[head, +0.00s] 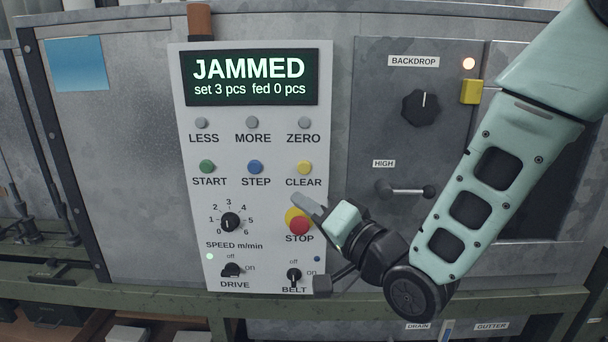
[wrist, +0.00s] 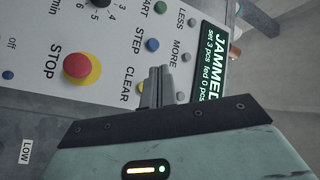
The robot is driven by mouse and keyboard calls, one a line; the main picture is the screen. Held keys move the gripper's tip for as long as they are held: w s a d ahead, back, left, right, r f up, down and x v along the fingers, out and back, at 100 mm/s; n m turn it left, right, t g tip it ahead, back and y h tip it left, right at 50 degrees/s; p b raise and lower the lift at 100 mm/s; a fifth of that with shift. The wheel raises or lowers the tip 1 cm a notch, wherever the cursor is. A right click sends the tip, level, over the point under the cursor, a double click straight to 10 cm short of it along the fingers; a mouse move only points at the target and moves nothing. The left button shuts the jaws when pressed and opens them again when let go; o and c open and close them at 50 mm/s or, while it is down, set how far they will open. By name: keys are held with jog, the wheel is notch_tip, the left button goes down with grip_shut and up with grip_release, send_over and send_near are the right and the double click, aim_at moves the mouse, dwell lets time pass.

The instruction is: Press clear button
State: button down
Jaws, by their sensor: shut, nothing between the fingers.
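The yellow CLEAR button (head: 304,167) is at the right end of the START–STEP–CLEAR row on the pale control panel (head: 190,270). In the wrist view the CLEAR button (wrist: 140,87) shows only as a sliver beside the fingers, which cover the rest. My gripper (head: 297,200) is shut and empty, its fingertips below the CLEAR button and just above the STOP button in the head view. The fingers (wrist: 160,72) stand out over the panel in the wrist view. I cannot tell whether they touch the panel. The display (head: 249,78) reads JAMMED, set 3 pcs, fed 0 pcs.
The red STOP button (head: 299,226) on its yellow base sits close under my fingers. The blue STEP button (head: 255,167) and grey ZERO button (head: 304,124) are near CLEAR. A BACKDROP knob (head: 421,108) and a HIGH lever (head: 406,190) are to the right.

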aim_at(304, 168)
jog(key=shift+d+r+m+t+y, duration=0.2)
jog(key=shift+r+m+t+y, duration=0.1)
jog(key=shift+r+m+t, duration=0.25)
jog(key=shift+w+f, duration=0.1)
jog(key=shift+w, duration=0.05)
jog(key=shift+w+d+p, duration=0.15)
jog(key=shift+w+p, duration=0.45)
jog(key=shift+w, duration=3.7)
jog(key=shift+w, duration=0.2)
jog(key=shift+w, duration=0.25)
jog(key=shift+w+b, duration=0.3)
jog(key=shift+w, duration=0.2)
jog(key=shift+s, duration=0.95)
